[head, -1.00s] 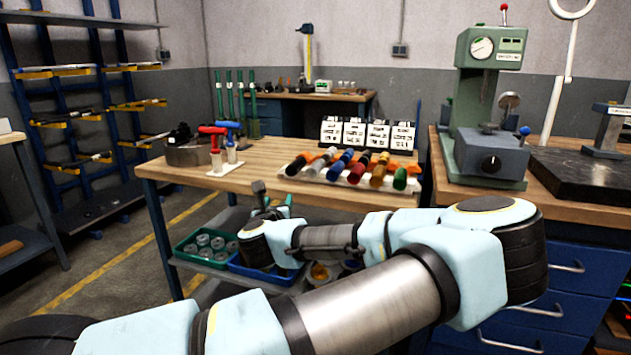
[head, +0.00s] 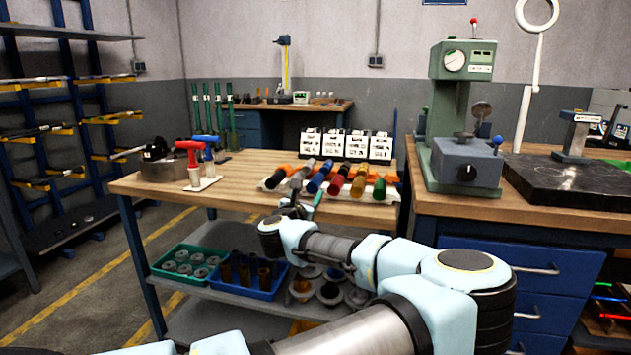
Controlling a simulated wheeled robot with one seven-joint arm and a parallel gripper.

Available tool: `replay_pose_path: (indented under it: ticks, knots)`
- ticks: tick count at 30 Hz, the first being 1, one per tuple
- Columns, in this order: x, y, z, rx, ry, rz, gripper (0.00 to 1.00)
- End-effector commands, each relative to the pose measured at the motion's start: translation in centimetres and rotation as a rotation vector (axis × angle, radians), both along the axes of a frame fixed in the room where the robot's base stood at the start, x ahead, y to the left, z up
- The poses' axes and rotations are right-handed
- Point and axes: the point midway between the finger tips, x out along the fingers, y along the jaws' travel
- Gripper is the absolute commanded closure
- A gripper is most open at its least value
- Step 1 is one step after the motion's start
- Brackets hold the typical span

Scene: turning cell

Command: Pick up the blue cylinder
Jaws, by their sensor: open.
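The blue cylinder (head: 316,183) lies in a row of coloured cylinders on a white rack (head: 275,184) near the front of the wooden table, between a grey one (head: 298,180) and a red one (head: 337,185). My gripper (head: 300,203) is in front of the table's front edge, just below the rack's left half in the picture. It is open and appears empty, apart from the blue cylinder. It is small in view and its fingers are partly hidden by my wrist.
A red-handled and a blue-handled tool stand on a white base (head: 203,184) to the left. White labelled boxes (head: 345,145) stand behind the rack. A green bin (head: 188,261) and a blue bin (head: 246,284) sit on the lower shelf. A green press (head: 462,120) stands at right.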

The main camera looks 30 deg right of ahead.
Motion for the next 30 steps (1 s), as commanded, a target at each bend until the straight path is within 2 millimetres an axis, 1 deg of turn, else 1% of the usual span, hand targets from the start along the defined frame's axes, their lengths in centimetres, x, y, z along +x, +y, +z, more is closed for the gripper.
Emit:
replay_pose_path:
  ticks: [1, 3, 6, 13, 27, 29, 30]
  knots:
    - [0.6, -0.5, 0.2, 0.000, 0.001, 0.001, 0.41]
    - [1.2, -1.1, 0.1, 0.001, 0.001, 0.000, 0.41]
    - [1.6, -1.5, 0.0, 0.000, 0.001, 0.001, 0.41]
    - [1.7, -1.6, 0.0, 0.000, 0.001, 0.001, 0.41]
    - [1.7, -1.6, 0.0, 0.001, 0.001, 0.000, 0.94]
    - [1.7, -1.6, 0.0, 0.001, 0.001, 0.000, 1.00]
    - [1.7, -1.6, 0.0, 0.001, 0.001, 0.000, 1.00]
